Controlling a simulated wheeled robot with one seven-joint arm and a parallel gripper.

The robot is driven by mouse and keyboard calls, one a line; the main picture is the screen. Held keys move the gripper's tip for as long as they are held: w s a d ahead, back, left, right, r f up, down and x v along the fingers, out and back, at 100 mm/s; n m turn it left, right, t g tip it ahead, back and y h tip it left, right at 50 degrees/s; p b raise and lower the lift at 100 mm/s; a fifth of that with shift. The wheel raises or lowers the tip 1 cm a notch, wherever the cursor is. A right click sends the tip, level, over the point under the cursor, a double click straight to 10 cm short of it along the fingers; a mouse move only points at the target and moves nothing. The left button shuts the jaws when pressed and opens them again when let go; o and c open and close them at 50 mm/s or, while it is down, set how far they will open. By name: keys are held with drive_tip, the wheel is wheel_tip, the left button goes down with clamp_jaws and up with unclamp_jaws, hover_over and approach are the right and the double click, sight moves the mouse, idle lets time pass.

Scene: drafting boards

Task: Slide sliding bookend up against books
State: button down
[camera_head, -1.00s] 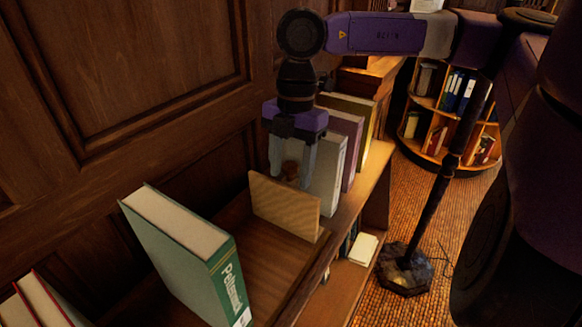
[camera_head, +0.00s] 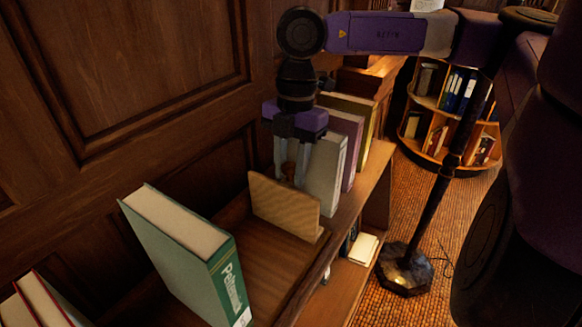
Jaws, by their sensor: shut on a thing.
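The sliding bookend (camera_head: 284,207) is a light wooden upright plate standing on the shelf. My gripper (camera_head: 291,178) points down just behind its top edge, with its fingers shut on a small brown knob that looks like part of the bookend. The plate hides the fingertips' lower end. Behind it stand upright books: a white-grey one (camera_head: 326,172), a purple one (camera_head: 351,150) and a yellow one (camera_head: 361,112). A large green book (camera_head: 185,255) stands on the near side, with bare shelf between it and the bookend. Whether the bookend's far side touches the white-grey book is hidden.
The wooden shelf (camera_head: 262,262) runs along a panelled wall (camera_head: 130,70) at the left. Red books (camera_head: 45,300) stand at the near left corner. A dark floor-lamp stand (camera_head: 440,200) and a round bookcase (camera_head: 425,140) are to the right, beyond the shelf.

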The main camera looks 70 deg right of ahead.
drive_tip(key=shift+w+a+b, duration=0.25)
drive_tip(key=shift+a+b, duration=0.25)
drive_tip(key=shift+a, duration=0.45)
drive_tip(key=shift+w+a+b, duration=0.25)
drive_tip(key=shift+a+b, duration=0.25)
drive_tip(key=shift+a, duration=0.45)
drive_tip(key=shift+w+a+b, duration=0.25)
drive_tip(key=shift+a+b, duration=0.25)
drive_tip(key=shift+a, duration=0.45)
drive_tip(key=shift+w+a+b, duration=0.25)
drive_tip(key=shift+a+b, duration=0.35)
drive_tip(key=shift+a, duration=0.35)
drive_tip(key=shift+w+a+b, duration=0.25)
drive_tip(key=shift+a+b, duration=0.3)
drive_tip(key=shift+a, duration=0.45)
drive_tip(key=shift+w+a+b, duration=0.25)
drive_tip(key=shift+a+b, duration=0.35)
drive_tip(key=shift+a, duration=0.35)
drive_tip(key=shift+w+a+f+b, duration=0.1)
drive_tip(key=shift+w+a+b, duration=0.1)
drive_tip(key=shift+a+b, duration=0.45)
drive_tip(key=c, duration=1)
unclamp_jaws()
drive_tip(key=shift+a, duration=0.1)
drive_tip(key=shift+c, duration=0.2)
